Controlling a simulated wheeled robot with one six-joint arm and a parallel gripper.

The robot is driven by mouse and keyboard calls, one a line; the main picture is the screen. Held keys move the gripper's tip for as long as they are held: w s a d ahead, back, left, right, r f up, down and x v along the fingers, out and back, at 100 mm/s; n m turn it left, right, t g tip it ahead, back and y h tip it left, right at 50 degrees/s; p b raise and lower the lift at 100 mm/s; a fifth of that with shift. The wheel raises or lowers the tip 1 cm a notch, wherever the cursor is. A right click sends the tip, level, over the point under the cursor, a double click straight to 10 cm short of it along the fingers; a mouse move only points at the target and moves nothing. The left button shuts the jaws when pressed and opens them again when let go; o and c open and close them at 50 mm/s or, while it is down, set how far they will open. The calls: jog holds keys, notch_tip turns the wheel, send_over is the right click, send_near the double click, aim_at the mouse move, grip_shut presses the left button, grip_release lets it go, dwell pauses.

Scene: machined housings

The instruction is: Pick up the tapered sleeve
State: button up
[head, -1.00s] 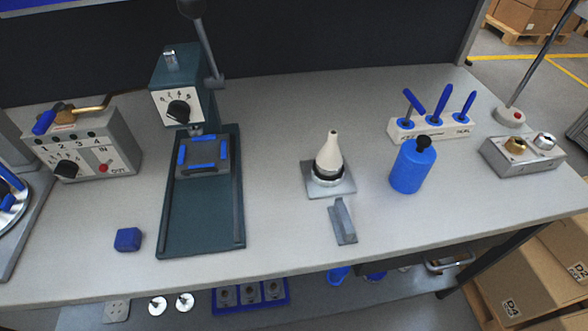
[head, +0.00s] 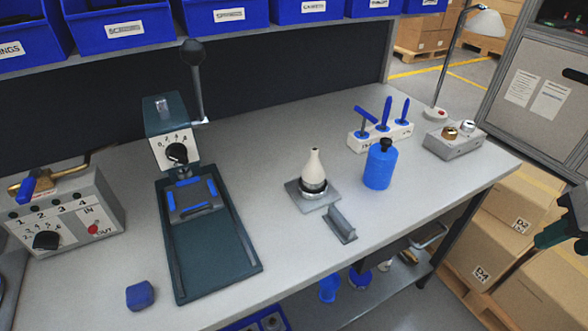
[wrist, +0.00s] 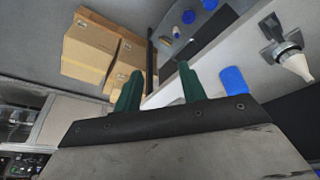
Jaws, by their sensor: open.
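The tapered sleeve (head: 313,164) is a white, bottle-shaped cone with a narrow top. It stands upright in a dark and silver ring on a square grey plate (head: 294,191), mid-bench in the head view. It also shows at the right of the wrist view (wrist: 297,66), tilted by the camera angle. My gripper (wrist: 157,84) shows two green fingers, apart, with nothing between them. Part of it shows at the right edge of the head view (head: 551,236), off the bench and well to the right of the sleeve.
A blue bottle (head: 380,168) stands right of the sleeve, with a tool holder (head: 358,143) behind it. A grey angled block (head: 341,226) lies in front of the plate. A press (head: 212,250) stands to the left. Cardboard boxes (head: 497,222) are stacked beyond the bench's right end.

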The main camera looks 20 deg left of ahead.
jog(key=w+a+f+n+t+y, duration=0.2)
jog(key=w+a+n+t, duration=0.1)
jog(key=w+a, duration=0.65)
jog(key=n+t+y, duration=0.3)
jog(key=n+y, duration=0.2)
jog(key=y, duration=0.4)
send_near(317, 153)
jog(key=x, duration=0.3)
jog(key=r+x, duration=0.1)
jog(key=x, duration=0.1)
jog(key=shift+a+f, duration=0.1)
jog(key=shift+a, duration=0.4)
jog(key=shift+n, duration=0.3)
jog(key=x, duration=0.4)
jog(key=f+x, duration=0.1)
jog(key=x, duration=0.1)
jog(key=shift+w+d+f, duration=0.1)
jog(key=shift+w+d, duration=0.1)
jog(key=shift+w+a+f, duration=0.1)
jog(key=shift+w+a, duration=0.25)
jog(key=shift+a, duration=0.05)
grip_shut()
